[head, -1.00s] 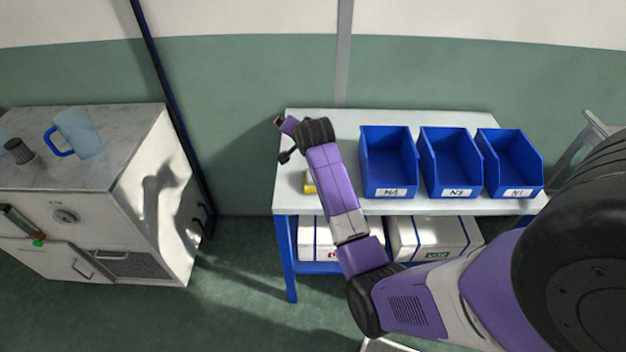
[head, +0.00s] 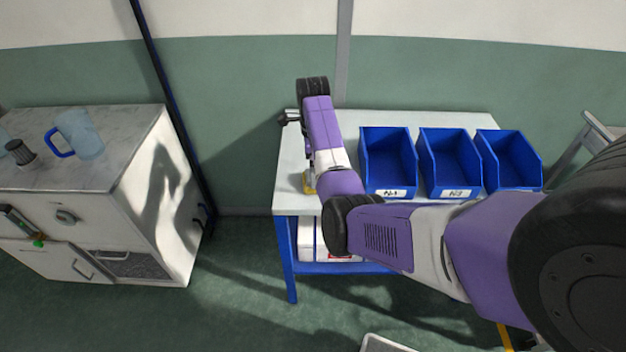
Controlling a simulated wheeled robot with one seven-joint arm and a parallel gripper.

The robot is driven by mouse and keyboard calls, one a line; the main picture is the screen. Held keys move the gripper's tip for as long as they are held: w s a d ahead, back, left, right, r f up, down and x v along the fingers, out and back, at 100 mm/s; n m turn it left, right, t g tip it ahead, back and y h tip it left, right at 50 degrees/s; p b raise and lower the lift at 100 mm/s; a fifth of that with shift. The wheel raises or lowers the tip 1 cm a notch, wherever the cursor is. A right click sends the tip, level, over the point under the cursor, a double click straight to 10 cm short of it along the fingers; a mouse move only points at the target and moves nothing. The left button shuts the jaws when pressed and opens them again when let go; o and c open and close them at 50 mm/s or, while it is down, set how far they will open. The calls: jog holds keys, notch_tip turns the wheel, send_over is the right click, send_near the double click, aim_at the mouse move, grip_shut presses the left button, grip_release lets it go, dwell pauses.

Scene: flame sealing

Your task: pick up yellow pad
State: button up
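The yellow pad (head: 308,187) lies on the left part of the white-topped table (head: 288,190), near its front edge. It is small and partly hidden behind my arm. My gripper (head: 309,172) is mostly hidden behind my purple arm links. What shows of its lower end appears to be right at or just above the pad. A dark part of my wrist (head: 289,118) sticks out to the left. I cannot tell whether the fingers touch the pad or how far apart they are.
Blue bins (head: 389,165) stand on the table right of my arm. White boxes (head: 306,238) sit on its lower shelf, largely covered. A cabinet (head: 130,165) at left carries a blue-handled mug (head: 80,135) and a dark-topped object (head: 20,152). Floor between them is clear.

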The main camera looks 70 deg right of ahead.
jog(key=shift+a+f, duration=0.15)
jog(key=shift+f, duration=1.95)
jog(key=shift+c, duration=0.2)
jog(key=c, duration=1.3)
jog(key=shift+r, duration=0.1)
jog(key=shift+r+p, duration=3.7)
jog(key=shift+r, duration=6.25)
